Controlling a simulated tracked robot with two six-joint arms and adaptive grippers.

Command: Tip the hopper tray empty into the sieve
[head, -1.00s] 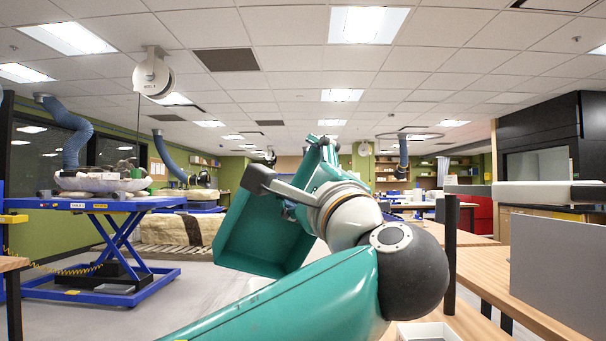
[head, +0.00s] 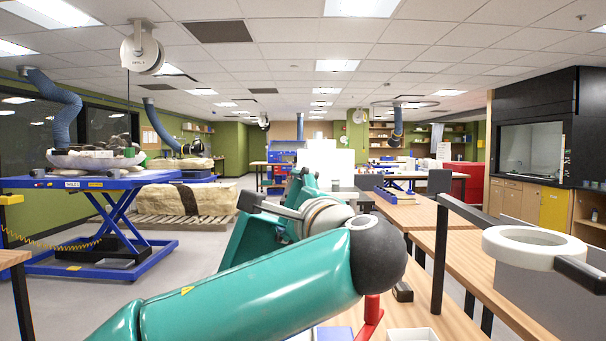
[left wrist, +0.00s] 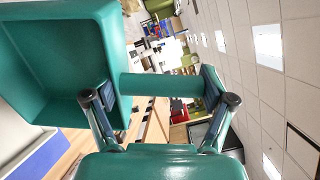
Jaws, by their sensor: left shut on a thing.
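The hopper tray is a deep teal tray. In the left wrist view, the tray (left wrist: 55,105) fills the upper left with its open side towards the camera, and the inside that shows looks bare. My left gripper (left wrist: 163,92) is shut on its teal handle bar (left wrist: 165,85). In the head view the tray (head: 248,240) is mostly hidden behind my left arm and gripper (head: 282,208), held in the air. Its exact tilt is unclear. I cannot make out a sieve for certain. My right gripper is not in view.
A white ring (head: 500,250) on a black arm and post (head: 439,265) stands over the wooden bench (head: 465,310) at right. A white box (head: 412,335), a red stand (head: 371,318) and a blue item (head: 333,334) lie below. A blue lift table (head: 95,181) stands left.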

